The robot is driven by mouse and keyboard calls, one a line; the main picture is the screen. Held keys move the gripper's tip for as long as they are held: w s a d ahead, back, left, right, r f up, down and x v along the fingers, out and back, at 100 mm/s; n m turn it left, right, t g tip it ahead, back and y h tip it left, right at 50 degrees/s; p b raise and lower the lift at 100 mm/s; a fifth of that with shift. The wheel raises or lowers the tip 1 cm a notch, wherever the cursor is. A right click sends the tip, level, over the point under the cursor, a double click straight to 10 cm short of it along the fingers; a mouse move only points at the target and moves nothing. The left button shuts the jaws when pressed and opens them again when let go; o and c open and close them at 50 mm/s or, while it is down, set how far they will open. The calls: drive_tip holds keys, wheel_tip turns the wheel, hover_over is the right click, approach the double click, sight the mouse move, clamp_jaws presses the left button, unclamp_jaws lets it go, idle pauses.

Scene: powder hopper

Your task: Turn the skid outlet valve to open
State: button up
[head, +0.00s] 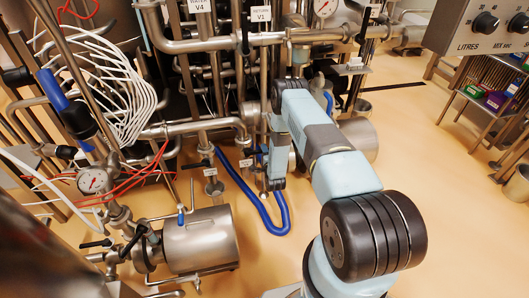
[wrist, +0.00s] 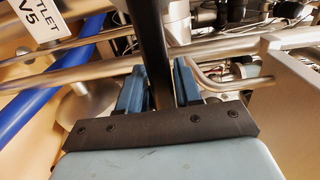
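In the wrist view, a white tag reading "…TLET V5" (wrist: 42,22) hangs at the upper left. A black bar-like valve handle (wrist: 152,30) runs down from the top edge between the two blue fingers of my gripper (wrist: 161,70). The fingers lie close along both sides of the handle and look closed on it; its lower end is hidden behind the black palm plate. In the head view, my gripper (head: 273,181) points down among the pipes beside a small white tag (head: 246,163). The fingers and handle are too small to make out there. The valve body is not clear.
A blue hose (head: 250,195) loops under my gripper and shows in the wrist view (wrist: 60,85). Steel pipes (head: 195,127) crowd behind it. A steel pump (head: 200,242) stands at lower left and a steel vessel (head: 360,138) at right. Floor (head: 450,185) is clear farther right.

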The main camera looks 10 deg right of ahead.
clamp_jaws()
drive_tip(key=shift+d, duration=0.1)
drive_tip(key=shift+d, duration=0.15)
